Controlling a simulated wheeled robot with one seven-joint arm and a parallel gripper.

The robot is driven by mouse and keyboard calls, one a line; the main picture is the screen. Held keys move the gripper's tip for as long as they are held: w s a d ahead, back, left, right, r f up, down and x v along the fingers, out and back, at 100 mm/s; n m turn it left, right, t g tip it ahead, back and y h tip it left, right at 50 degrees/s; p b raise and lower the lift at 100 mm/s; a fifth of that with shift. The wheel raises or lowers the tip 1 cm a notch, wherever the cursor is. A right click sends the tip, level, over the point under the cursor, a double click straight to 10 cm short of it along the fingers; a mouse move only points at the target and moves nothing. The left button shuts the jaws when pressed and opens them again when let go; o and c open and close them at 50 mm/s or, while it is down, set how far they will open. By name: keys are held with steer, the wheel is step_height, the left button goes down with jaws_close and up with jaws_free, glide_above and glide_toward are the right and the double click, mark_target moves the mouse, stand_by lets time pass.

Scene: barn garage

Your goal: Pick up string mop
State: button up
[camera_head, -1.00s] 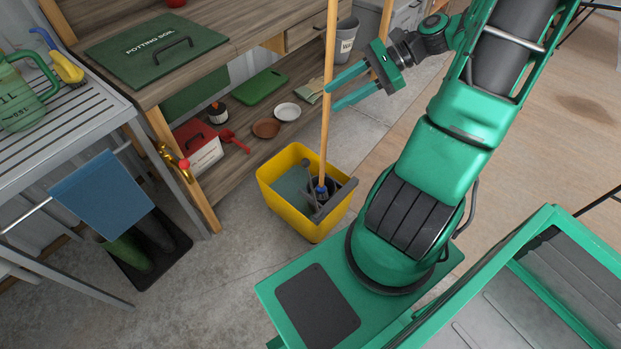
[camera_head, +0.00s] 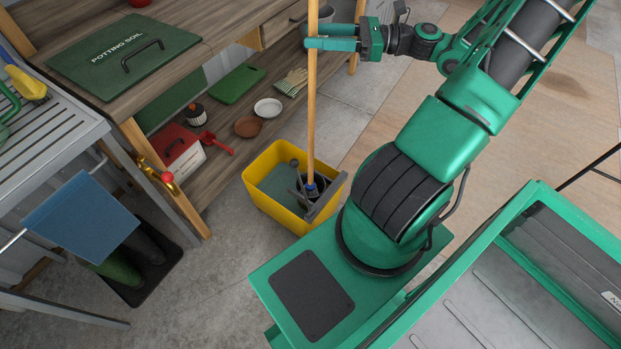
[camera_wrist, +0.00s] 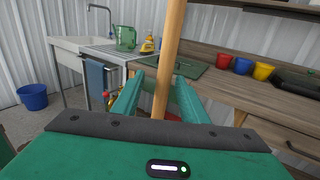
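The string mop (camera_head: 311,120) stands nearly upright with its head down in a yellow mop bucket (camera_head: 262,195) on the floor. Its wooden handle also shows in the wrist view (camera_wrist: 168,62). My gripper (camera_head: 313,36) is level with the upper handle, with one finger on each side of it. In the wrist view my gripper (camera_wrist: 152,98) is open and the handle passes between the fingers, with gaps visible on both sides. The mop strands are mostly hidden inside the bucket.
A wooden potting bench (camera_head: 190,42) with a green potting soil lid (camera_head: 122,55) stands behind the bucket. Its lower shelf holds a red box (camera_head: 182,150) and dishes. A slatted table (camera_head: 60,115) with a blue towel (camera_head: 80,220) is at left. Grey floor surrounds the bucket.

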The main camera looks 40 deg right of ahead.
steer(key=shift+w+d+f+x, duration=0.1)
steer(key=shift+x, duration=0.85)
steer(key=shift+w+d+f+x, duration=0.1)
steer(key=shift+x, duration=0.8)
steer(key=shift+w+d+f+x, duration=0.1)
steer(key=shift+x, duration=0.85)
steer(key=shift+r, duration=0.1)
jaws_close()
